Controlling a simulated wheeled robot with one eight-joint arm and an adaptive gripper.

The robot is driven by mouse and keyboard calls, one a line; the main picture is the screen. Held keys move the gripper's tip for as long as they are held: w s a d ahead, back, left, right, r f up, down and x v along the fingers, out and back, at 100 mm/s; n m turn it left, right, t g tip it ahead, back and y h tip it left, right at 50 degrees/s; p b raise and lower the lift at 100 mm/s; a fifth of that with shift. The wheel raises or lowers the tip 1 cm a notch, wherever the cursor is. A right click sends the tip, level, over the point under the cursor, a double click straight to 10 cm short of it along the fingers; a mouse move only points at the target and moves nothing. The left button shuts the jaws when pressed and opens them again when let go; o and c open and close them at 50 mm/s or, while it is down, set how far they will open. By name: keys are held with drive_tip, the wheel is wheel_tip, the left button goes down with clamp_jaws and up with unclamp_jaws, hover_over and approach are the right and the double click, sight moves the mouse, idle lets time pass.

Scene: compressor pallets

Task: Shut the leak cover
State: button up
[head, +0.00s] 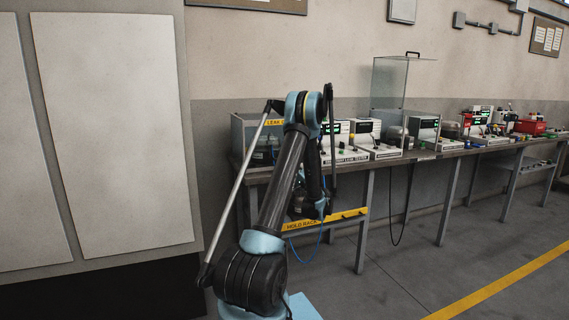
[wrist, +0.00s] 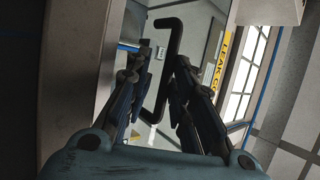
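A yellow label reading "LEAK C…" (wrist: 225,60) shows beside a black bar handle (wrist: 175,40) in the wrist view. The handle is on a clear or shiny panel that I take to be the leak cover (wrist: 215,25). My gripper (wrist: 160,66) is open, its two dark fingers apart with the handle between them in the picture. I cannot tell whether they touch it. In the head view the yellow label (head: 272,122) is partly hidden behind my arm, next to a grey-framed clear box (head: 247,128). My gripper is not clearly visible there.
A raised clear cover with a black handle (head: 413,53) stands farther right on the long bench (head: 345,167). Leak tester units (head: 345,155) and other instruments stand along it. A yellow "HOLD RACK" bar (head: 325,219) juts below the front edge. A grey cabinet (head: 115,130) is at left; floor at right is open.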

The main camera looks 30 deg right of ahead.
drive_tip(key=v, duration=1)
drive_tip(key=shift+f, duration=0.15)
